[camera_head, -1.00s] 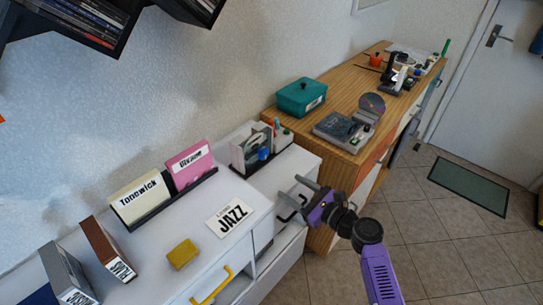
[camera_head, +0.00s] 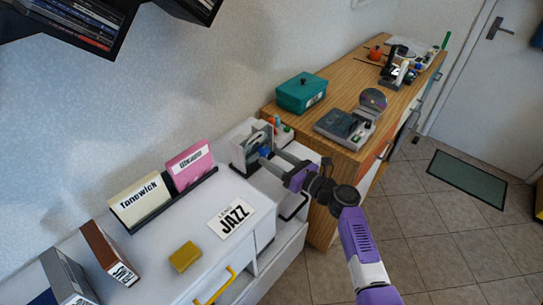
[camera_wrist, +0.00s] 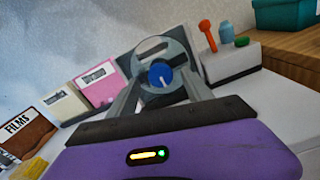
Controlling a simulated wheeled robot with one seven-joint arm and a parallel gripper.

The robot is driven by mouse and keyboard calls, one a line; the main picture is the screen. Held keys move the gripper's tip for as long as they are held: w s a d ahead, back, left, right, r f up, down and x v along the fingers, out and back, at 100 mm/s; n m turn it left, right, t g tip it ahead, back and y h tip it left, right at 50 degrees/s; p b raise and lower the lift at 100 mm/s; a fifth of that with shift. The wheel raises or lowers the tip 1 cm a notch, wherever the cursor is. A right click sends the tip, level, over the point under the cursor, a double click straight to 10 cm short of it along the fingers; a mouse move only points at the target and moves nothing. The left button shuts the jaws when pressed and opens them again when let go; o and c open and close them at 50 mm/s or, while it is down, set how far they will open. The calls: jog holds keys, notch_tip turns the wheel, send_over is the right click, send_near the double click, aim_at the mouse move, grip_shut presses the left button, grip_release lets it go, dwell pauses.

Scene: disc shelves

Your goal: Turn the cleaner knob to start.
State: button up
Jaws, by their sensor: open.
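The disc cleaner (camera_head: 249,146) is a grey-white upright unit on the white cabinet, near the wooden counter. In the wrist view its round blue knob (camera_wrist: 160,75) with a pale pointer line shows in front of a disc (camera_wrist: 166,52). My gripper (camera_head: 266,156) is open and points at the cleaner. In the wrist view the two grey fingers of my gripper (camera_wrist: 160,92) stand left and right of the knob. I cannot tell whether they touch it. In the head view the fingers hide part of the cleaner's front.
A holder with an orange tool and small bottles (camera_wrist: 229,55) stands right beside the cleaner. Pink (camera_head: 191,164) and cream (camera_head: 140,201) cards stand to the left. A JAZZ card (camera_head: 231,217) and yellow block (camera_head: 185,256) lie on the cabinet. A teal box (camera_head: 301,93) sits on the counter.

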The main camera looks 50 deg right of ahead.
jog(key=shift+w, duration=0.7)
grip_shut()
